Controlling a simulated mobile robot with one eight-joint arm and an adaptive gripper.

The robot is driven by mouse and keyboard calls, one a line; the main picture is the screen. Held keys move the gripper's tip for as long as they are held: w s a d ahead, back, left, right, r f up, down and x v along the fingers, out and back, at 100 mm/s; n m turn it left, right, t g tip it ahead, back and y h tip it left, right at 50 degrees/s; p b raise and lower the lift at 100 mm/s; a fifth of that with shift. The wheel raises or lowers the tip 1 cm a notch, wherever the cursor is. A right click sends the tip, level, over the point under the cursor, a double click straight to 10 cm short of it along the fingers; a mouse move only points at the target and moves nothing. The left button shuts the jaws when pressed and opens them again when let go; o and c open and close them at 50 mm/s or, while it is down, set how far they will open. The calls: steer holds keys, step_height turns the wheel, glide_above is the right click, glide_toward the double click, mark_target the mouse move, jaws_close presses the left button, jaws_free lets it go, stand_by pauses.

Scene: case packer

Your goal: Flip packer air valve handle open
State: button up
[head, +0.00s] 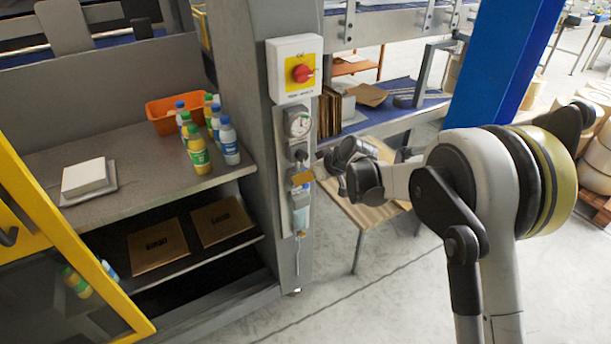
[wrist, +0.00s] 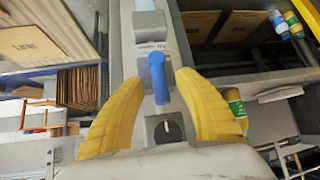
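The air valve's blue handle (wrist: 158,78) shows in the wrist view, on the grey panel of the packer post. It lies along the panel's length, between the two yellow fingers of my gripper (wrist: 161,80). The fingers are open, with a visible gap on each side of the handle. In the head view my gripper (head: 308,177) is at the panel on the post, and its yellow finger covers the spot where the handle sits.
Bottles (head: 196,150) stand on the shelf at left. A wooden table (head: 365,213) stands behind my arm.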

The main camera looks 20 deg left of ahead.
steer(key=v, duration=1.2)
